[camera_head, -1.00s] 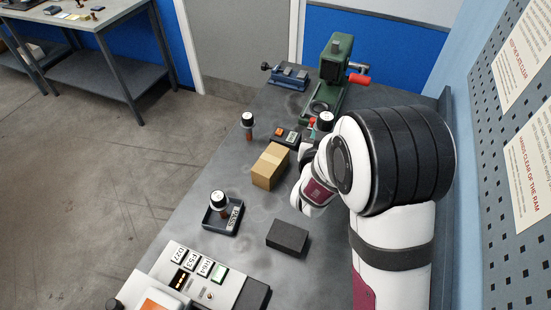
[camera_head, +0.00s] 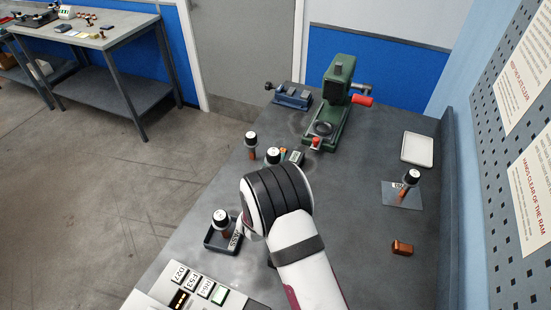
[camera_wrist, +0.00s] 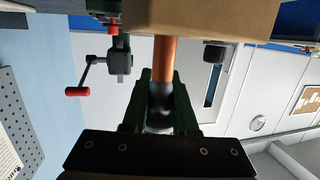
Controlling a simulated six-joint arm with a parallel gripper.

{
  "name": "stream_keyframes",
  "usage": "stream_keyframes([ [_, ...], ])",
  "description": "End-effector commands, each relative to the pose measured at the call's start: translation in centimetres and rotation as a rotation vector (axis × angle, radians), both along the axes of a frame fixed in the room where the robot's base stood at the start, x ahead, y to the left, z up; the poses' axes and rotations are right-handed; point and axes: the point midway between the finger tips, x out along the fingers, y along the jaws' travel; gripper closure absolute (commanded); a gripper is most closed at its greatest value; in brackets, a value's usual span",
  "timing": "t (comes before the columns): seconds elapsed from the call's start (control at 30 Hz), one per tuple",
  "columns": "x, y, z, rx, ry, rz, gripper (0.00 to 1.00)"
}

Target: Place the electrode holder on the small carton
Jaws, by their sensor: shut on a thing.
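The electrode holder shows in the wrist view as a copper shaft (camera_wrist: 164,60) and a black cap between the fingers of my gripper (camera_wrist: 159,112). My gripper is shut on it. That view is upside down, so the small carton (camera_wrist: 197,17), a plain brown box, lies under the shaft's end. Shaft and carton meet in the picture; I cannot tell if they touch. In the head view the white-topped cap of a holder, seemingly the held one (camera_head: 273,155), shows upright just beyond my wrist. My arm hides the carton and my fingers there.
Other holders stand beyond the wrist (camera_head: 251,140), in the dark tray (camera_head: 212,246) and on a grey plate (camera_head: 390,199). A green press (camera_head: 338,95), blue vise (camera_head: 292,97), white tray (camera_head: 417,149) and copper block (camera_head: 402,248) are around. The right-hand bench is mostly clear.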

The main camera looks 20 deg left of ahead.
Motion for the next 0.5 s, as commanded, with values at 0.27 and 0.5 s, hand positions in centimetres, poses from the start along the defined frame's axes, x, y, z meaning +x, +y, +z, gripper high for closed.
stream_keyframes([
  [0.27,0.0,-0.02,-0.23,0.0,0.0,0.0,0.48],
  [0.5,0.01,-0.02,-0.21,0.0,0.0,0.0,0.43],
])
